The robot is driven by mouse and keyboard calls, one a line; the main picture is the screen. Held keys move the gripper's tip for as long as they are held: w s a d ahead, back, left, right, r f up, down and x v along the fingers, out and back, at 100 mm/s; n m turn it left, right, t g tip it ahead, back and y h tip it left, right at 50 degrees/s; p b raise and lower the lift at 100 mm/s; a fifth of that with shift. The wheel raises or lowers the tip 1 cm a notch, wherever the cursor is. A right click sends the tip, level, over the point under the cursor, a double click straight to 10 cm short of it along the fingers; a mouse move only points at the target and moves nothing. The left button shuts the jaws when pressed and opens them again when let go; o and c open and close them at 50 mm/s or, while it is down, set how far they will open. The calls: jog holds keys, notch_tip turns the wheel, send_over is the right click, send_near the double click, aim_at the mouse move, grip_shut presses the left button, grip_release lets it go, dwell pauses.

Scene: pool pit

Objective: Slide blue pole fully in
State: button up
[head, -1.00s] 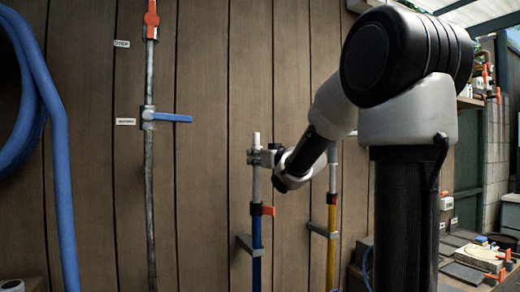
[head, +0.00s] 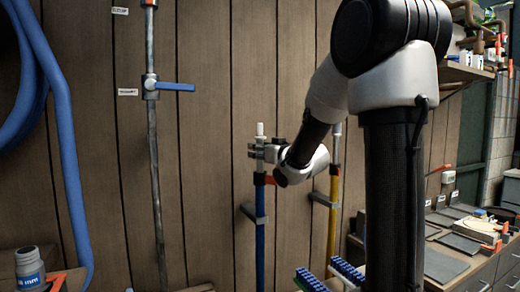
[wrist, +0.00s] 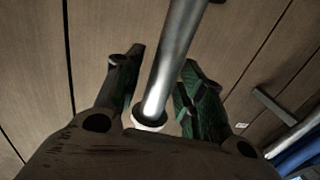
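The blue pole (head: 260,242) stands upright against the wooden wall in the head view. Its silver upper section (head: 260,168) rises out of the blue tube past an orange lever clamp (head: 269,180). My gripper (head: 261,152) is at the silver section, just below its pale top end (head: 260,129). In the wrist view the silver section (wrist: 176,60) runs between the two green-padded fingers. The left finger stands clear of it with a gap; the right finger is close, and I cannot tell whether it touches. The gripper looks open.
A yellow pole (head: 332,220) stands to the right, also on a wall bracket. A grey pipe with a blue handle (head: 176,87) and a blue hose (head: 62,120) are on the left. A workbench (head: 455,262) stands at the right.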

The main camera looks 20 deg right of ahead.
jog(key=shift+r, duration=0.15)
jog(key=s+d, duration=0.1)
jog(key=s, duration=0.6)
jog(key=shift+s, duration=0.25)
jog(key=shift+d, duration=0.1)
jog(key=s+a+f+g+h, duration=0.1)
jog(key=s+f+g, duration=0.3)
jog(key=s, duration=0.6)
jog(key=s+a+f+m+g, duration=0.1)
jog(key=s+f+g, duration=0.4)
jog(key=s, duration=0.5)
jog(key=s+a+f+g+h, duration=0.1)
jog(key=s+f+g, duration=0.3)
jog(key=s, duration=0.6)
jog(key=shift+a+f+m+g+h, duration=0.3)
jog(key=shift+a+f, duration=0.1)
jog(key=shift+f, duration=0.35)
